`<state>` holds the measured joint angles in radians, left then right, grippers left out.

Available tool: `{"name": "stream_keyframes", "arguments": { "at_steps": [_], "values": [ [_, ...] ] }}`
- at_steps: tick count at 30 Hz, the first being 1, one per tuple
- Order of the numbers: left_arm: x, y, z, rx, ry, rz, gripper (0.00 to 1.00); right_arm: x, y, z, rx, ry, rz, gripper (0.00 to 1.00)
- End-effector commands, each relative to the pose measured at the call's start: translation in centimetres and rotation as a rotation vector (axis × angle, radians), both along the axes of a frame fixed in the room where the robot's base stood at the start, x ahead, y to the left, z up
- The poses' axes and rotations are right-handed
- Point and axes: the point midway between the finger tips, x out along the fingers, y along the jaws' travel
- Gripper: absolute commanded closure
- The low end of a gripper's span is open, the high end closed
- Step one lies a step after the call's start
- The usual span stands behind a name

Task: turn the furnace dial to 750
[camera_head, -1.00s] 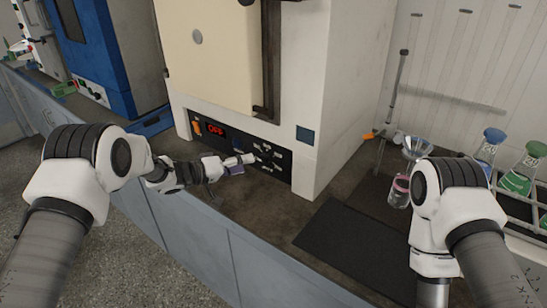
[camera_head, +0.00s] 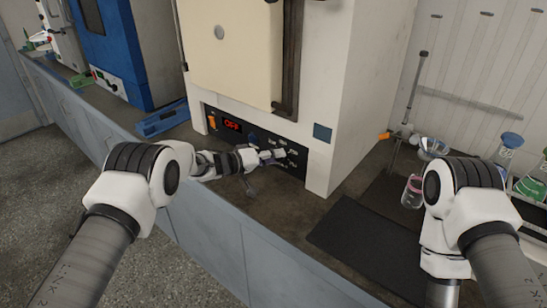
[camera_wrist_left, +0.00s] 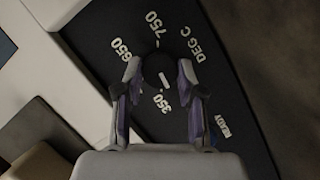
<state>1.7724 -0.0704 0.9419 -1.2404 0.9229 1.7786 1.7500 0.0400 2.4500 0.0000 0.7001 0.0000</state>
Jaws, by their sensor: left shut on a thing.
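The furnace (camera_head: 350,75) stands on the bench with a black control panel (camera_head: 213,125) along its lower front. Its red display (camera_head: 232,125) reads OFF. My left gripper (camera_head: 280,155) is at the right part of this panel. In the left wrist view its fingers (camera_wrist_left: 160,85) are shut on the dark round dial (camera_wrist_left: 158,66), one on each side. The dial's white mark (camera_wrist_left: 164,80) lies on the side toward the 350 label (camera_wrist_left: 162,102). The 750 label (camera_wrist_left: 154,24) is on the opposite side, with 650 (camera_wrist_left: 121,50) to the left. My right gripper is out of view.
A blue machine (camera_head: 115,50) and a blue tray (camera_head: 163,118) are left of the furnace. A dark mat (camera_head: 365,245) lies on the bench to the right. Beyond it are a pink-capped bottle (camera_head: 412,190), a funnel (camera_head: 433,147) and flasks (camera_head: 507,150).

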Motion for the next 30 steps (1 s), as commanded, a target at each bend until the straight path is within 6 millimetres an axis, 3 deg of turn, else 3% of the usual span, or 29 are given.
{"name": "stream_keyframes", "arguments": {
  "at_steps": [11,30],
  "values": [
    [-0.07,-0.11,0.08,0.070,-0.050,-0.001,0.97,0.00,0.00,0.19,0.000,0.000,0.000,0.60],
    [-0.22,-0.29,0.14,0.422,-0.305,-0.001,0.97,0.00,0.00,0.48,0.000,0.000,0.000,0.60]
  ]
}}
